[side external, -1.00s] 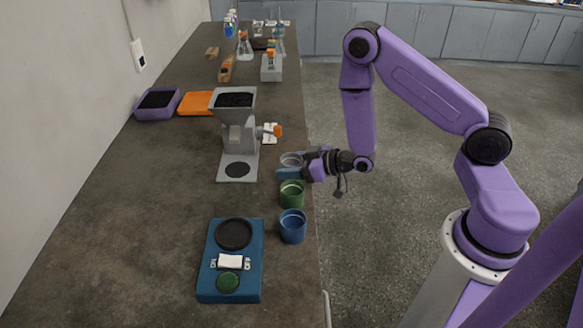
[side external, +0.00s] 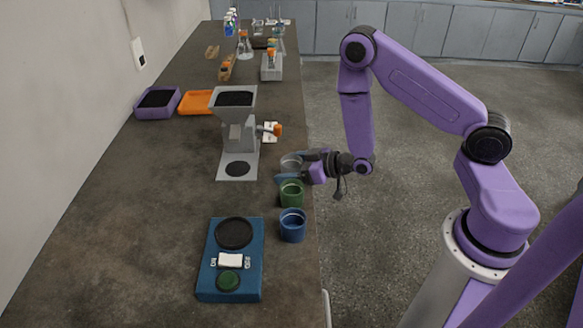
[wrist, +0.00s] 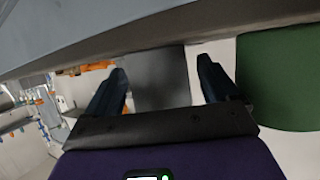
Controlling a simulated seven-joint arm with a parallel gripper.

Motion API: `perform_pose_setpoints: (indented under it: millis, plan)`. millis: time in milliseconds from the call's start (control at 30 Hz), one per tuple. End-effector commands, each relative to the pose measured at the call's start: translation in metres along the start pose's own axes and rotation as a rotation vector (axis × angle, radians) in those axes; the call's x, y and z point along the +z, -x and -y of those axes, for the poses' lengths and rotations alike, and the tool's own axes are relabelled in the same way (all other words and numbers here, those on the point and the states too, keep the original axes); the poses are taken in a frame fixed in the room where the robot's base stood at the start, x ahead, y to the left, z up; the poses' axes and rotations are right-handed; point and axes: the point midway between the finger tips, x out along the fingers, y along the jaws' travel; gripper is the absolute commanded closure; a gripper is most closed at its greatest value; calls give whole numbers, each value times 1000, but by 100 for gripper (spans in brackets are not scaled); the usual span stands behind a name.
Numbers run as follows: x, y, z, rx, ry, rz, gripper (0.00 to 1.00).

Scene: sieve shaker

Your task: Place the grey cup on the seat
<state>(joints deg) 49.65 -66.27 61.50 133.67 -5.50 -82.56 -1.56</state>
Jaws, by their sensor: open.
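The grey cup (side external: 291,161) stands on the bench near its right edge, behind the green cup. My gripper (side external: 284,169) is low at the cup, with its open fingers on either side. In the wrist view the grey cup's wall (wrist: 160,78) fills the space between the fingertips (wrist: 163,78), with gaps showing beside it. Two round black pads could be the seat: one on the grey hopper stand's base (side external: 238,169), one on the blue device (side external: 234,233). I cannot tell which is meant.
The green cup (side external: 291,194) is close in front of my gripper and shows at right in the wrist view (wrist: 278,80). A blue cup (side external: 293,227) stands nearer. An orange tray (side external: 195,102) and a purple tray (side external: 157,104) lie behind the hopper. The left bench is clear.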

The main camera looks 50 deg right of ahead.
Motion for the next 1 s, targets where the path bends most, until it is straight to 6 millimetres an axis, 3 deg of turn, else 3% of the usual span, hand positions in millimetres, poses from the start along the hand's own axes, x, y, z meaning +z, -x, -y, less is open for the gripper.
perform_pose_setpoints:
  millis: [67, 400, 533, 1000]
  plan:
    - [0, 0, 0, 1, 0, -1, 12]
    - [0, 53, 0, 2, -1, 3, 12]
    - [0, 65, 0, 1, 0, 0, 12]
    - [0, 75, 0, 0, 0, 0, 12]
